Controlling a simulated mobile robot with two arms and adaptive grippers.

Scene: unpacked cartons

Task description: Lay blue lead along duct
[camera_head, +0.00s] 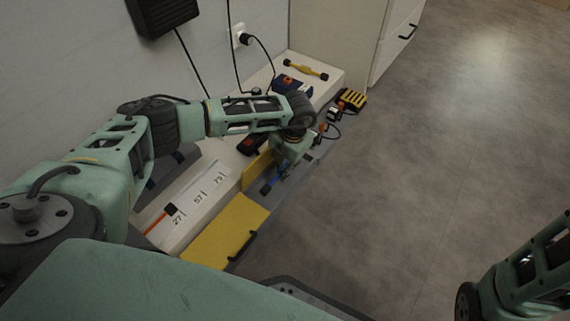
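A small blue piece (267,187), which may be an end of the blue lead, shows just below my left gripper (281,171). The gripper points down at the bench's front edge, and its fingers are too small and partly hidden to tell whether they hold the piece. A grey channel-like strip (317,151) runs along that edge and may be the duct. My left forearm hides part of the bench. My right arm enters at the lower right; its gripper is out of the picture.
The white bench top (205,203) carries labels 27, 57 and 79 and an orange stick with a black end (158,221). A yellow panel with a black handle (222,235) is in front. A yellow-black block (352,98) lies farther back. The floor at right is clear.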

